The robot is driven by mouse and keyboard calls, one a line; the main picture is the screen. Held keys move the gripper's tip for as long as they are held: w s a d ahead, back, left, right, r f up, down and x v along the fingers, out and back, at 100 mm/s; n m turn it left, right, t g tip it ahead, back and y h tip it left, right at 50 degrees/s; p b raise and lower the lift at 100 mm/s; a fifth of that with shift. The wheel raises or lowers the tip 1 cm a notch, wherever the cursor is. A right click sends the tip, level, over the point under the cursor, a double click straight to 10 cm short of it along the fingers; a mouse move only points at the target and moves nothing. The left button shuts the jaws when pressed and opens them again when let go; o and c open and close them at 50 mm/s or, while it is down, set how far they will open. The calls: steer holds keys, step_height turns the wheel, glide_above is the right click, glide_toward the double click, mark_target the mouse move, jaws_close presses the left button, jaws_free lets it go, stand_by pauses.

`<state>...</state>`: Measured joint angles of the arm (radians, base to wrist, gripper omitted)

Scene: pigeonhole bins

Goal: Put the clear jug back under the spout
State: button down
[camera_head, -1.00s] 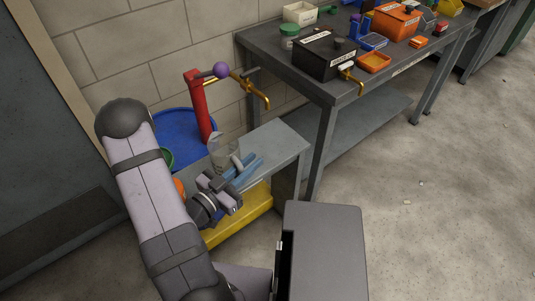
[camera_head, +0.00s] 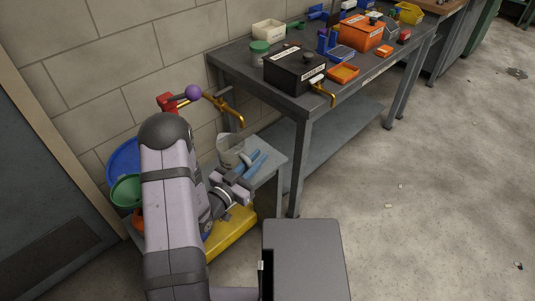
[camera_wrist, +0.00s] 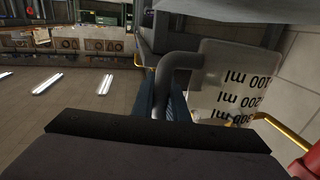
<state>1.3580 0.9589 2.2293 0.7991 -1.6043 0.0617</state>
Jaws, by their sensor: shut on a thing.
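The clear jug (camera_head: 229,152) is a see-through cup with a grey handle. In the wrist view the jug (camera_wrist: 228,85) shows black millilitre marks, upside down in the picture. My gripper (camera_head: 252,162), with blue fingers, is shut on the jug's handle (camera_wrist: 176,68). The jug shows over the small grey table; I cannot tell whether its base touches it. A brass spout (camera_head: 229,109) with a purple ball reaches out from a red post (camera_head: 168,102). Its downturned end shows just above and right of the jug. My arm hides the post's lower part.
A grey workbench (camera_head: 230,72) stands behind to the right, with a black box (camera_head: 294,70) that has its own brass tap (camera_head: 325,92). A blue round container (camera_head: 122,158) and green bowl (camera_head: 126,190) are left of my arm.

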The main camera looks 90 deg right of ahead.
steer(key=shift+s+d+f, duration=0.55)
steer(key=shift+d+f, duration=0.05)
steer(key=shift+d, duration=0.25)
steer(key=shift+s+d+f, duration=0.55)
steer(key=shift+d, duration=0.3)
steer(key=shift+s+d+f, duration=0.55)
steer(key=shift+d+f, duration=0.05)
steer(key=shift+d, duration=0.25)
steer(key=shift+f, duration=0.1)
steer(key=shift+f, duration=0.15)
steer(key=c, duration=1.7)
jaws_free()
steer(key=shift+c, duration=0.2)
steer(key=shift+r, duration=0.2)
steer(key=shift+w+a, duration=0.1)
steer(key=shift+a, duration=0.05)
steer(key=v, duration=1.1)
steer(key=shift+a, duration=0.3)
steer(key=shift+w+d+r, duration=0.1)
steer(key=shift+w+r, duration=0.05)
steer(key=shift+w, duration=0.05)
